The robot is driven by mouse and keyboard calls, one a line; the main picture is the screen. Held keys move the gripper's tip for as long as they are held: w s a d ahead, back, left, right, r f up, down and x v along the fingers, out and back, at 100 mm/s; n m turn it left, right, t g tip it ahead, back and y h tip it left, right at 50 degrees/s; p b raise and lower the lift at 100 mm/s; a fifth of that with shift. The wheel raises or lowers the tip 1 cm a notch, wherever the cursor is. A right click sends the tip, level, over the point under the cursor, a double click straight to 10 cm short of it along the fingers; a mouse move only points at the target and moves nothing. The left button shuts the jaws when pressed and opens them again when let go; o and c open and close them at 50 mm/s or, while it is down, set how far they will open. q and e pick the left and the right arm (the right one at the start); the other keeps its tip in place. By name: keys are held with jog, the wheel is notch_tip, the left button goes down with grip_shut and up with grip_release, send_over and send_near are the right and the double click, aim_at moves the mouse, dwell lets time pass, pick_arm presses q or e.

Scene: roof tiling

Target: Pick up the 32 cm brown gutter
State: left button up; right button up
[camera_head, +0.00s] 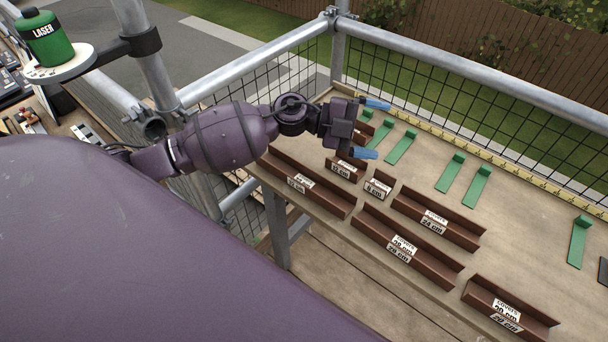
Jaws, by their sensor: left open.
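Brown gutters with white length labels lie on the wooden table. The long one at the left front edge (325,197) has a small label that seems to read 32 cm. My left gripper (369,128) is open, its two blue-tipped fingers apart, above the far left part of the table. It is up and to the right of that gutter in the picture. A part of a brown piece shows between and behind the fingers. My right gripper is not in view.
Other gutters are a 12 cm (346,167), an 8 cm (379,186), a 24 cm (440,220), a 28 cm (410,250) and a 20 cm (510,308). Green brackets (478,187) stand along the back by a yellow ruler (480,143). Metal rails (480,75) fence the table.

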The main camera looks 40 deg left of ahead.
pick_arm(q)
notch_tip(320, 180, down, 4)
jog(key=a+m+g+y, duration=0.1)
jog(key=a+g+y, duration=0.1)
jog(key=g+y, duration=0.15)
jog(key=n+g+y, duration=0.4)
jog(key=n+y, duration=0.3)
jog(key=y, duration=0.3)
send_near(304, 183)
jog(key=f, duration=0.2)
jog(key=f+b, duration=0.1)
jog(key=f, duration=0.1)
jog(key=d+f, duration=0.1)
jog(key=f, duration=0.2)
jog(key=shift+b, duration=0.35)
jog(key=shift+r, duration=0.1)
jog(key=c, duration=1.1)
